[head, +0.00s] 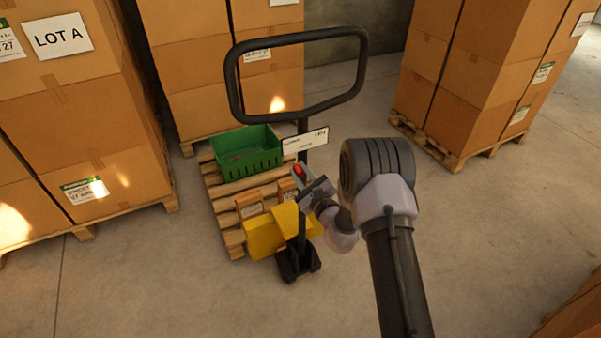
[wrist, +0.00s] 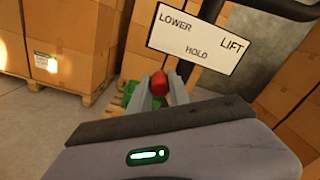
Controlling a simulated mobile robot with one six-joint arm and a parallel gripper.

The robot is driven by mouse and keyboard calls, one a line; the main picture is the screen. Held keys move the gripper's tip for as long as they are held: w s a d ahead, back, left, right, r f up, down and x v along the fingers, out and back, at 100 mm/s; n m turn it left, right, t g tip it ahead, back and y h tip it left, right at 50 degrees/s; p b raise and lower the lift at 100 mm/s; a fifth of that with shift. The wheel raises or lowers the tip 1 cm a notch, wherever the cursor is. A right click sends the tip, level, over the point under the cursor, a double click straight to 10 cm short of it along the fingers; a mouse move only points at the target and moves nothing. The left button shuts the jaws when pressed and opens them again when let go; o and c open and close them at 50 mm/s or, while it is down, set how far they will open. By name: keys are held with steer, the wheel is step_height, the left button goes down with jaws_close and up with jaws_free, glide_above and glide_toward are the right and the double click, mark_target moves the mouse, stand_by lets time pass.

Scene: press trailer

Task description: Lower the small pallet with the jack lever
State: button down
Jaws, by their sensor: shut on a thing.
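The pallet jack has a yellow body (head: 264,236) and a black loop handle (head: 298,38) on an upright post. A white plate (wrist: 195,38) on it reads LOWER at left, LIFT at right, and a middle word like HOLD. The red-tipped jack lever (wrist: 159,84) is below the plate, left of its middle word. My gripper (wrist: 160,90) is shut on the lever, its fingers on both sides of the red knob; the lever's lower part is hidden. The small wooden pallet (head: 214,181) is behind the jack. I cannot tell its height off the floor.
A green crate (head: 247,156) and small cardboard boxes (head: 250,203) are on the small pallet. Tall carton stacks on pallets stand at left (head: 75,110), behind (head: 205,65) and at right (head: 485,75). Bare concrete floor (head: 170,280) lies in front and to the right.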

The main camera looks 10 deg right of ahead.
steer(key=c, duration=1.2)
jaws_free()
steer(key=p+v, duration=0.3)
steer(key=v, duration=1.4)
steer(key=shift+s, duration=0.25)
